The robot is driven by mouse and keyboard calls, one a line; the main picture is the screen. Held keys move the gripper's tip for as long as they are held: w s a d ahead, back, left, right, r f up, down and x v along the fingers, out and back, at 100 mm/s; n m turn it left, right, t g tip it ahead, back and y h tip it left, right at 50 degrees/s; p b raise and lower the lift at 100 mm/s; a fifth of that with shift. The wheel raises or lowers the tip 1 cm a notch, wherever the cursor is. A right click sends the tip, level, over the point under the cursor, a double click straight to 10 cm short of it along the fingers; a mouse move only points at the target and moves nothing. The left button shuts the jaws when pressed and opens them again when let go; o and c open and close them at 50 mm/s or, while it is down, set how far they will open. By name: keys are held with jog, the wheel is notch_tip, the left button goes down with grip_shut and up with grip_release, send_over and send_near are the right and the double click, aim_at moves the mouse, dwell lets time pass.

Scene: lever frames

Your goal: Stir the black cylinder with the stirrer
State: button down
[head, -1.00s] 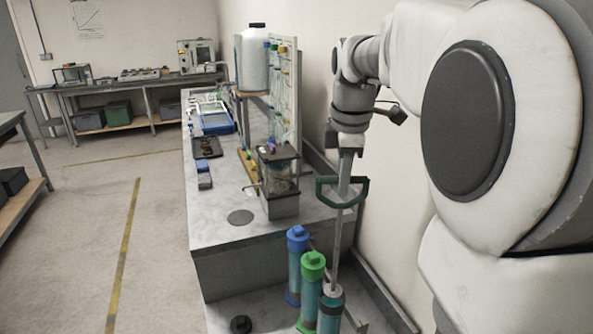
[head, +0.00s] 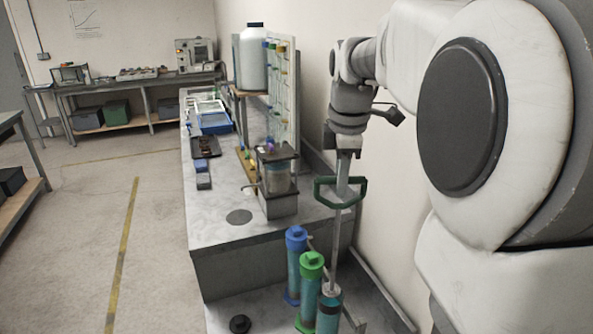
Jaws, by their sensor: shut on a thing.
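The stirrer is a grey metal rod with a green loop handle (head: 340,191). My gripper (head: 344,157) is shut on the top of the stirrer above the loop, and its fingers are small in this view. The rod (head: 336,245) runs down, nearly upright, to the mouth of the cylinder with the black band (head: 329,306). The rod's lower end is hidden at or inside that mouth. This cylinder has a teal body, and its base is cut off by the bottom edge.
A green-capped cylinder (head: 311,287) and a blue-capped cylinder (head: 295,264) stand close on the left. A loose black cap (head: 240,324) lies further left. The wall is close on the right. A glass-sided apparatus (head: 278,182) stands on the bench behind.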

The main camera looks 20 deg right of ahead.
jog(key=b, duration=0.5)
send_over(334, 248)
jog(key=shift+w+d+f, duration=0.1)
jog(key=shift+f, duration=1.8)
jog(key=shift+w+d+f, duration=0.1)
jog(key=shift+f, duration=1.75)
jog(key=shift+f+b, duration=2.65)
jog(key=shift+f, duration=1.1)
jog(key=shift+f+b, duration=2.6)
jog(key=shift+f, duration=1.15)
notch_tip(334, 248, up, 8)
jog(key=p, duration=0.6)
jog(key=shift+f+p, duration=0.2)
jog(key=shift+p, duration=0.1)
